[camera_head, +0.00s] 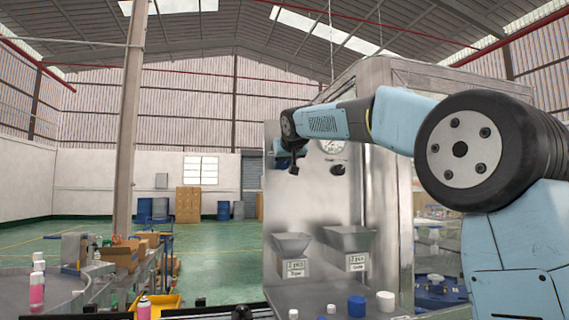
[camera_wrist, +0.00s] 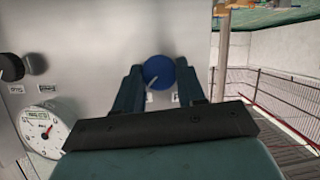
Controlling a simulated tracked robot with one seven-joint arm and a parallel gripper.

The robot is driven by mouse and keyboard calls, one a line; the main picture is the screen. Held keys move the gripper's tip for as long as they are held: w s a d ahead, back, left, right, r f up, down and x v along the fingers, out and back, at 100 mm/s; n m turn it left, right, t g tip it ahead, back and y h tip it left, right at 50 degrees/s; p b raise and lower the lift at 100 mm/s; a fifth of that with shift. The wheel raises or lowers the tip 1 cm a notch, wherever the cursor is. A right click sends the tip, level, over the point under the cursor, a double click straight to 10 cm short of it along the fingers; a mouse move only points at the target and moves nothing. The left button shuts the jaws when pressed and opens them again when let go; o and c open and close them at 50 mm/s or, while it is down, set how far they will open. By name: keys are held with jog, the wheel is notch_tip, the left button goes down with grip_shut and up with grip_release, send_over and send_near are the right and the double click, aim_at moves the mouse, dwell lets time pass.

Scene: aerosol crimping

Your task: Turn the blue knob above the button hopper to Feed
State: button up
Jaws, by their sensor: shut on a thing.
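The blue knob (camera_wrist: 159,70) is on the steel machine panel in the wrist view, between the two fingers of my gripper (camera_wrist: 160,80). The fingers are shut on its sides. A pale pointer mark on the knob slants toward the lower left in that view. Small white labels lie by the knob, partly covered by the fingers and too small to read. In the head view my gripper (camera_head: 294,163) is at the panel's upper left, and the knob is hidden behind it. Two steel hoppers, the left (camera_head: 291,244) and the right (camera_head: 347,238), are below on the panel.
A gauge (camera_head: 332,146) and a black knob (camera_head: 338,169) are right of my gripper. A blue cap (camera_head: 356,305) and white caps stand on the ledge below. A conveyor with boxes (camera_head: 120,255) is at left. Open floor lies behind.

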jog(key=n+h, duration=0.1)
jog(key=n+t+h, duration=0.1)
jog(key=n, duration=0.1)
jog(key=shift+s+a+f, duration=0.1)
jog(key=shift+a, duration=0.15)
jog(key=n+t+h, duration=0.1)
jog(key=n, duration=0.2)
jog(key=shift+a+f+n+h, duration=0.1)
jog(key=shift+f+n+h, duration=0.05)
jog(key=shift+n+h, duration=0.2)
jog(key=n, duration=0.1)
jog(key=n+t, duration=0.1)
jog(key=n+t+h, duration=0.1)
jog(key=n, duration=0.1)
jog(key=shift+a+f, duration=0.1)
jog(key=shift+f, duration=0.15)
jog(key=shift+f+n+t, duration=0.2)
jog(key=shift+n+t, duration=0.3)
jog(key=shift+n, duration=0.95)
jog(key=shift+f, duration=0.1)
jog(key=o, duration=1)
jog(key=shift+o, duration=0.3)
jog(key=shift+r, duration=0.2)
